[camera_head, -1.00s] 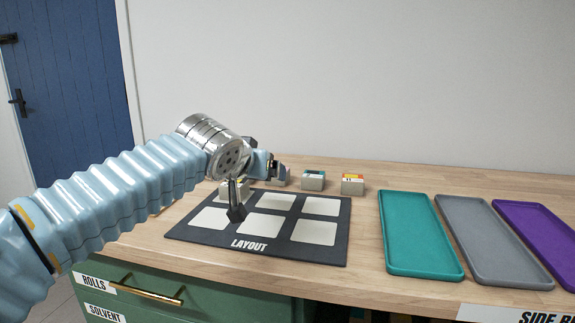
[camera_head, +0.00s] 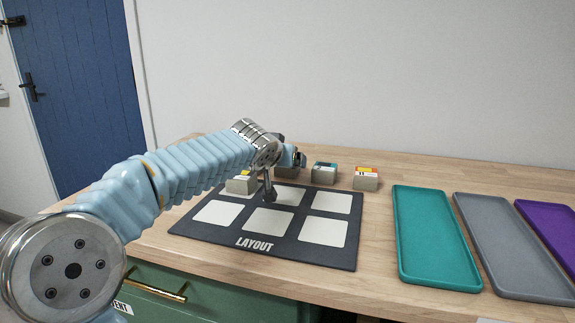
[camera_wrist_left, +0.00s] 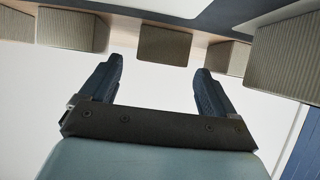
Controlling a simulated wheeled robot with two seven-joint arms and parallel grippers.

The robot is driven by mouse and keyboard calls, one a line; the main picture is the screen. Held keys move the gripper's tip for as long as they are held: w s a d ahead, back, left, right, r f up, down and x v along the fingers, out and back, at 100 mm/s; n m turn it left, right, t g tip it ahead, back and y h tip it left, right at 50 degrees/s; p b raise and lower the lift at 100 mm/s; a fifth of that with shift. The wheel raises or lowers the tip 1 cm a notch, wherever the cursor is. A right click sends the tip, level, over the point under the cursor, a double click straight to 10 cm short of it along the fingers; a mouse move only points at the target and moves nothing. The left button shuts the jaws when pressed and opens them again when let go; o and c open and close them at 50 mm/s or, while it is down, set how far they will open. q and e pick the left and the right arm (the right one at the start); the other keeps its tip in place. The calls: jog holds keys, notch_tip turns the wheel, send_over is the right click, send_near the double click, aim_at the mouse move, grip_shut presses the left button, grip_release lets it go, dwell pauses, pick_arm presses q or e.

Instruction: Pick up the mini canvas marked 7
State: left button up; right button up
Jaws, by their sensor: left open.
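Several small block-like mini canvases are on the worktop; no 7 can be read on any. In the head view, one canvas (camera_head: 241,185) sits on the back-left cell of the LAYOUT board (camera_head: 200,236). Another canvas (camera_head: 287,172) is partly hidden behind my left gripper (camera_head: 285,178). A teal-topped canvas (camera_head: 324,174) and a red-and-yellow-topped canvas (camera_head: 366,179) stand to its right. My left gripper is open and empty above the board's back edge. In the left wrist view, a canvas (camera_wrist_left: 165,46) appears beyond the gap between the fingers (camera_wrist_left: 158,72), apart from them.
Teal (camera_head: 432,240), grey (camera_head: 512,245) and purple (camera_head: 552,222) trays lie on the right of the worktop. A plain wall (camera_head: 350,80) rises behind it. The board's front and right cells are empty.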

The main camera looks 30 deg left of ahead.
pick_arm(q)
jog(key=shift+x, duration=1.1)
jog(key=shift+c, duration=0.3)
jog(key=c, duration=1)
jog(key=shift+r, duration=0.1)
